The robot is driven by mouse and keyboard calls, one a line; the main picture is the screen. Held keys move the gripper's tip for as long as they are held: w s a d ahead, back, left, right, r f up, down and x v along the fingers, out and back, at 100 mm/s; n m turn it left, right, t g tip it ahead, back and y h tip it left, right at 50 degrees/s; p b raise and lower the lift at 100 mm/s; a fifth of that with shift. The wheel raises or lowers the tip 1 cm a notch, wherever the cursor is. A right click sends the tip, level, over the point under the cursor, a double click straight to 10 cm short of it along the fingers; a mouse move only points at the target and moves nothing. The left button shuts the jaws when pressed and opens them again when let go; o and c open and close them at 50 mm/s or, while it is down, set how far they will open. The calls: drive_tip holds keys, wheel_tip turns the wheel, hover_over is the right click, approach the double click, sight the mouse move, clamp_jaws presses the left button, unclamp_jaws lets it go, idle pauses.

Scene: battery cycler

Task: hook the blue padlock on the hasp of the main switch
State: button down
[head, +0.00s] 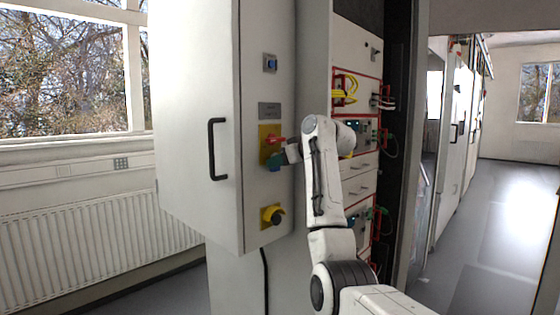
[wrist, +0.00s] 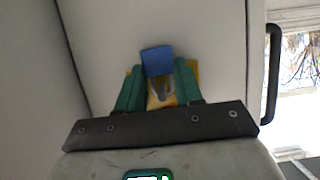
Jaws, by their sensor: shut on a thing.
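The main switch (head: 277,141) has a red handle on a yellow plate (head: 264,150) on the white cabinet's face. The hasp cannot be made out. Whether the shackle is through it or only in front of it, I cannot tell.
A black door handle (head: 216,149) stands out left of the switch. A yellow-based black knob (head: 272,215) is below, and a grey label (head: 269,110) and blue device (head: 270,63) are above. A rack with yellow cables (head: 346,87) stands right, behind my arm.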

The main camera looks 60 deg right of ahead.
idle(0.4)
drive_tip(key=c, duration=0.7)
unclamp_jaws()
drive_tip(key=shift+o, duration=0.2)
drive_tip(key=shift+s, duration=0.15)
drive_tip(key=b+v, duration=0.2)
drive_tip(key=v, duration=0.8)
drive_tip(key=shift+s, duration=0.3)
drive_tip(key=shift+a, duration=0.1)
